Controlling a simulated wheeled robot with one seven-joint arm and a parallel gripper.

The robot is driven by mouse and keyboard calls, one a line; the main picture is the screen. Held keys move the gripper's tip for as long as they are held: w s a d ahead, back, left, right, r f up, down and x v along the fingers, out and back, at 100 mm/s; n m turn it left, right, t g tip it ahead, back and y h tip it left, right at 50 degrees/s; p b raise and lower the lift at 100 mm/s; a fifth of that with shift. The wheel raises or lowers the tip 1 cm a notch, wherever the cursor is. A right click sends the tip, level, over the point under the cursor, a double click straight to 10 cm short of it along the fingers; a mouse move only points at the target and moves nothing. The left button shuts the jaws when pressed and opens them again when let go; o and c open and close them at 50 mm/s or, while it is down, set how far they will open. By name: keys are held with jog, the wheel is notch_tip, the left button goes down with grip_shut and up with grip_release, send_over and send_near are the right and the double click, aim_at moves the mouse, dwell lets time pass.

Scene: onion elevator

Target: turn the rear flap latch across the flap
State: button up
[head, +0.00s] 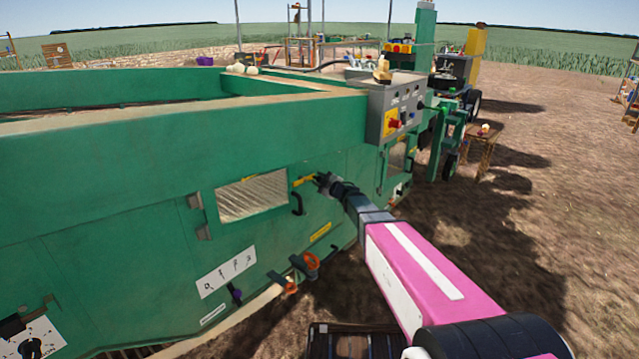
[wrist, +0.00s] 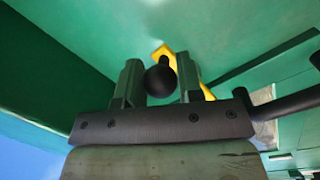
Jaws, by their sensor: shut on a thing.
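The rear flap latch is a yellow bar (head: 303,181) with a black ball knob, on the green side wall. In the head view it lies nearly level, its left end near the upper right corner of the flap's ribbed, pale window (head: 252,195). My gripper (head: 322,183) is at the bar's right end. In the wrist view my gripper (wrist: 160,85) has a finger on either side of the black knob (wrist: 160,79) and is shut on it. The yellow bar (wrist: 184,68) runs behind the knob and right finger. How far the bar overlaps the flap is unclear.
A black handle (head: 297,204) sits just below the latch; a dark bar (wrist: 290,103) is close right of my gripper in the wrist view. Orange-red valve handles (head: 308,263) are lower down. A grey control box (head: 395,108) juts out above right. Open dirt lies right.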

jog(key=shift+r+n, duration=0.25)
jog(key=shift+n, duration=0.35)
jog(key=o, duration=0.9)
jog(key=v, duration=1)
jog(key=shift+s+d+f, duration=0.1)
jog(key=shift+s+d, duration=0.15)
